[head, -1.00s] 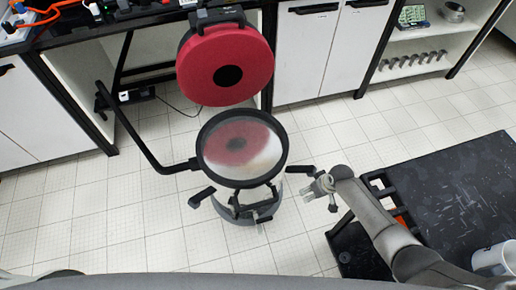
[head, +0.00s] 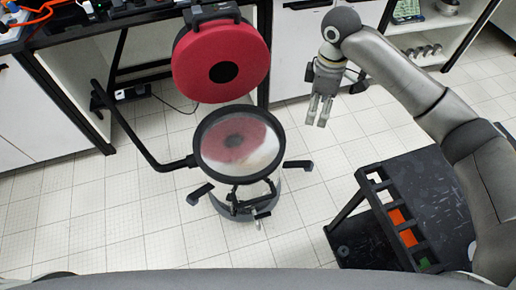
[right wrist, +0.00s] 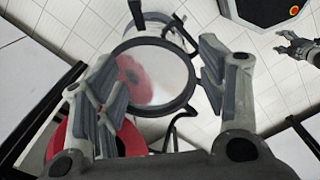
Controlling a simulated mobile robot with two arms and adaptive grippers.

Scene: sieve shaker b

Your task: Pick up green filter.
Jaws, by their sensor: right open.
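A small green piece (head: 425,263), probably the green filter, shows in the slotted black rack (head: 371,178) on the dark cart at the lower right of the head view. Only a small part of it shows; the rack and my right arm hide the rest. My right gripper (head: 319,112) is open and empty, right of the red disc and well above and left of the green piece. Its open fingers (right wrist: 160,85) frame the round sieve in the right wrist view, without touching it. What looks like my left gripper (right wrist: 289,46) is small at that view's right edge.
An orange piece (head: 403,226) sits in the same rack. The round black-rimmed sieve (head: 198,150) stands on its shaker, below the red disc (head: 195,66). White cabinets and an open shelf line the back. Tiled floor (head: 313,190) is clear between shaker and cart.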

